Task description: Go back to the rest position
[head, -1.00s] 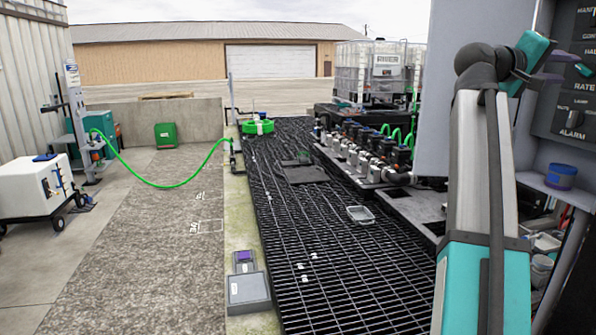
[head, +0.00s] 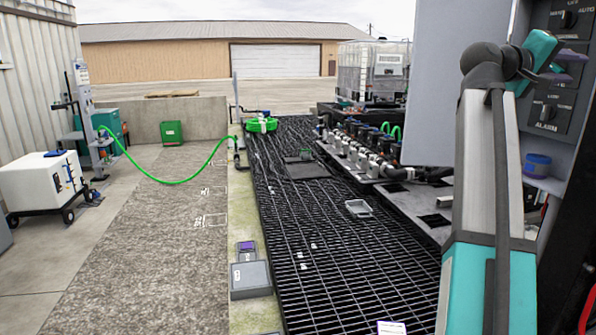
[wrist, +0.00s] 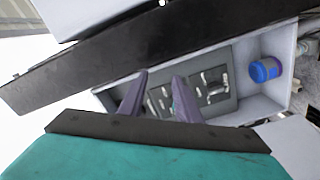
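My gripper (head: 567,66) is at the upper right of the head view, at the end of my raised arm, in front of the grey control panel (head: 545,114). In the wrist view, its two purple fingers (wrist: 160,78) stand apart with nothing held between them. The panel, with its several switches (wrist: 214,87), shows beyond the fingers inside a pale open cabinet (wrist: 262,103). I cannot tell the exact gap between the fingers and the panel.
A blue-lidded jar (head: 537,165) stands on the cabinet shelf; it also shows in the wrist view (wrist: 264,70). The cabinet door (head: 432,80) stands left of my arm. Black grating (head: 330,260) lies ahead, with a valve manifold (head: 355,150) beside it. A green hose (head: 180,180) crosses the left.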

